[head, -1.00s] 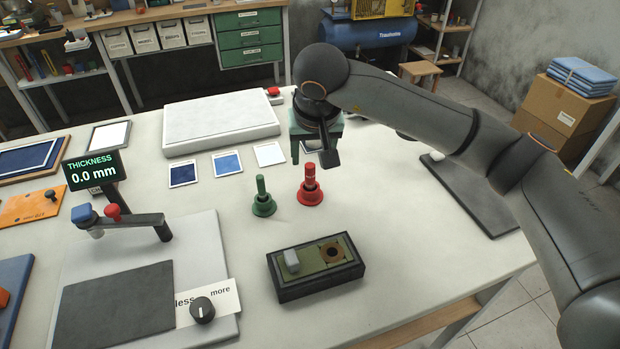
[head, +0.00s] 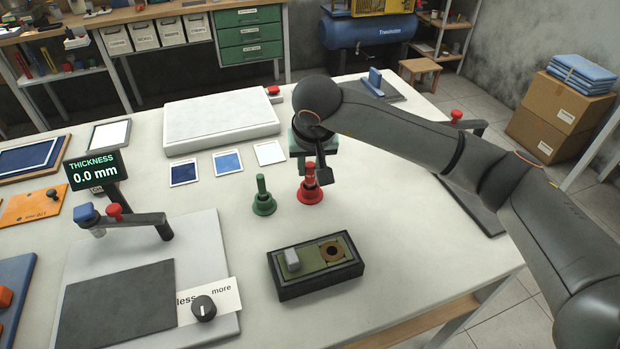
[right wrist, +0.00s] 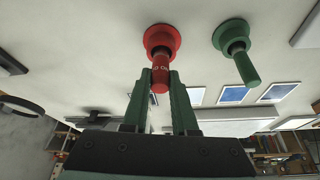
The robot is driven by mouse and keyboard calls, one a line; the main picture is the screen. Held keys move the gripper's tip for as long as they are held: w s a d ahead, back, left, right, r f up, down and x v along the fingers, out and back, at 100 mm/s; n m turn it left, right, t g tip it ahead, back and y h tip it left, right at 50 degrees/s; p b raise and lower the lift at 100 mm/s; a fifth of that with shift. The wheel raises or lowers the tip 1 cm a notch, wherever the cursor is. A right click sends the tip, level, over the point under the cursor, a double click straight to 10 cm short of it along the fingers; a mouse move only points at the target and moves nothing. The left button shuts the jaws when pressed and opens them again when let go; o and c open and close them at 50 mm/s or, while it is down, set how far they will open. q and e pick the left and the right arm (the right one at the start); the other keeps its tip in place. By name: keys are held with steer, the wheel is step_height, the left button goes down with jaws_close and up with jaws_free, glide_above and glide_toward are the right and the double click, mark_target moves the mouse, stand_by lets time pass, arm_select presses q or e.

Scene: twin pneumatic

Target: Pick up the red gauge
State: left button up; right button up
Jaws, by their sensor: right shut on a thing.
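The red gauge (head: 310,193) stands upright in a red cup-like base on the white table, right of the green gauge (head: 263,199) in its green base. My right gripper (head: 314,172) is at the red gauge's upper stem. In the right wrist view its green fingers (right wrist: 162,84) lie on both sides of the red gauge's stem (right wrist: 161,70), shut on it. The green gauge (right wrist: 238,55) stands apart from the fingers there. My left gripper is not in view.
A black tray (head: 318,288) with a grey block and a round brown hole lies in front of the gauges. A thickness display (head: 95,170) and a plate with a knob (head: 204,308) are at left. Small blue cards (head: 228,162) lie behind. The table between is clear.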

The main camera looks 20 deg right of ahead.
jaws_close()
steer(key=shift+r, duration=0.5)
step_height(320, 180, up, 2)
steer(key=shift+w+r, duration=0.1)
steer(key=shift+r, duration=0.05)
steer(key=s+a+r+b, duration=0.1)
steer(key=s+a+r, duration=0.2)
steer(key=s+r, duration=0.6)
steer(key=s, duration=0.4)
steer(key=shift+s+r+b, duration=0.35)
steer(key=shift+s, duration=0.05)
